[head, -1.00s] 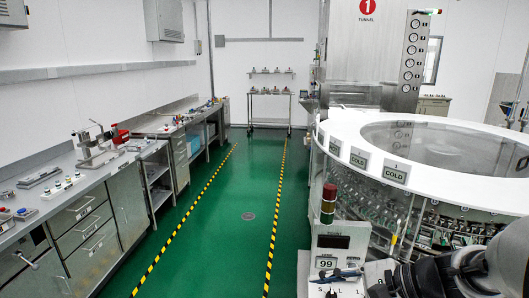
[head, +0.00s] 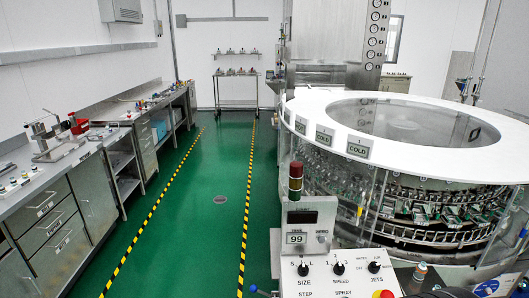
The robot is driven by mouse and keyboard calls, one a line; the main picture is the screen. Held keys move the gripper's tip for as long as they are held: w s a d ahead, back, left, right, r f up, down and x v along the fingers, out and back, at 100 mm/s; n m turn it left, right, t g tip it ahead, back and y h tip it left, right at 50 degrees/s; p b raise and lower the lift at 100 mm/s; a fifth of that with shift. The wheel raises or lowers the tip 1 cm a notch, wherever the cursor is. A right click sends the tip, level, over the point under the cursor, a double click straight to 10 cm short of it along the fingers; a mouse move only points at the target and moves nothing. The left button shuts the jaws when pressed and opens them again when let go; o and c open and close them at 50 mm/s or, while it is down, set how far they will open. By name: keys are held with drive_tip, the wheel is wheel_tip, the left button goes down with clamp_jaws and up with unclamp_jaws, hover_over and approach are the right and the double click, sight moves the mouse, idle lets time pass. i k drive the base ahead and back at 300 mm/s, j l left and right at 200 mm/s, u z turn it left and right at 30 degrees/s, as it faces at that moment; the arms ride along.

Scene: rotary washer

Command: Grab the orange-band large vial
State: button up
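A small upright vial-like item (head: 421,270) with a teal top and an orange-red band stands on the washer's side ledge, right of the control panel. It is small, and I cannot tell for certain that it is the orange-band large vial. A small dark and bluish piece (head: 262,291) at the bottom edge, left of the panel, may be the tip of my gripper. It is cut off, so its opening and contents are hidden. A dark part at the bottom right may be my arm.
The round washer (head: 400,112) with its white rim fills the right. Its control panel (head: 340,284) and red-green signal light (head: 295,182) stand in front. A steel counter (head: 100,135) with instruments runs along the left. The green floor (head: 195,215) between them is clear.

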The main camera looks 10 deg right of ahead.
sight(421, 269)
drive_tip(key=z, duration=1.4)
